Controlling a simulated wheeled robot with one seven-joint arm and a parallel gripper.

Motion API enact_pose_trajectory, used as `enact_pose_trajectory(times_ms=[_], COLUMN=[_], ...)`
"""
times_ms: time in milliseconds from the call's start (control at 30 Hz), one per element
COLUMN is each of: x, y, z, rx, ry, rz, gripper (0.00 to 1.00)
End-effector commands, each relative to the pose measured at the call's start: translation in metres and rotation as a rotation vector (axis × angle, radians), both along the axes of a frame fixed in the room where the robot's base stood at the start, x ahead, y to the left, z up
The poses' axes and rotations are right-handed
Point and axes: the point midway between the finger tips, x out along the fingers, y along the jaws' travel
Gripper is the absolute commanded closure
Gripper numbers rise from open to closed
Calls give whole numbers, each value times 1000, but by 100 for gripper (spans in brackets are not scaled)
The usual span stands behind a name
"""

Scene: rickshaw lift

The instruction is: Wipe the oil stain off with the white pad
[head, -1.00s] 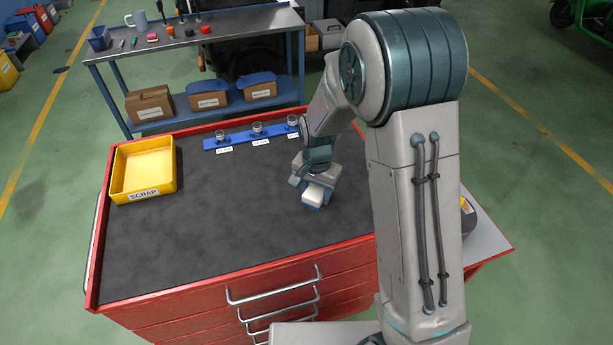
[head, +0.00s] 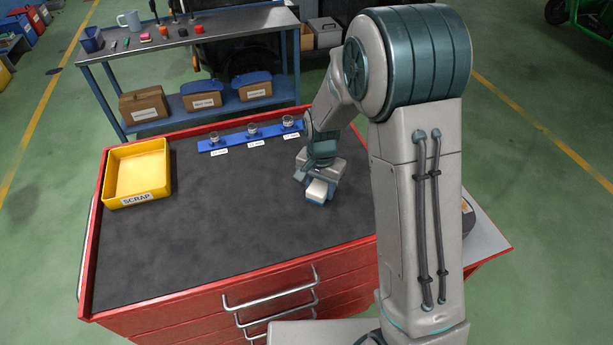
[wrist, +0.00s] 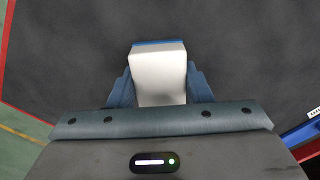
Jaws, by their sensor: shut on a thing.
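The white pad (head: 317,190) is a white block with a blue edge. My gripper (head: 318,183) is shut on it, at the right part of the dark cabinet top (head: 220,220). In the wrist view the pad (wrist: 158,78) sits between the two blue fingers of my gripper (wrist: 160,88). I cannot tell whether the pad touches the top. No oil stain can be made out on the dark surface in either view; part of the top is hidden behind my arm.
A yellow SCRAP bin (head: 137,174) stands at the top's left back corner. A blue rail (head: 235,141) with several small labelled pots lies along the back edge. The middle and front left of the top are clear. A metal bench (head: 190,38) stands behind.

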Motion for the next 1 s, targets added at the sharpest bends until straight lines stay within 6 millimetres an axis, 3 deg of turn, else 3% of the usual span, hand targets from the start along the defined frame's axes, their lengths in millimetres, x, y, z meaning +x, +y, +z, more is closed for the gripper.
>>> enact_pose_trajectory(times_ms=[267, 400, 1000], x=[1, 2, 1], y=[-20, -21, -24], z=[-1, 25, 77], rx=[0, 1, 0], ry=[1, -5, -1], rz=[8, 9, 1], gripper=[76, 76, 76])
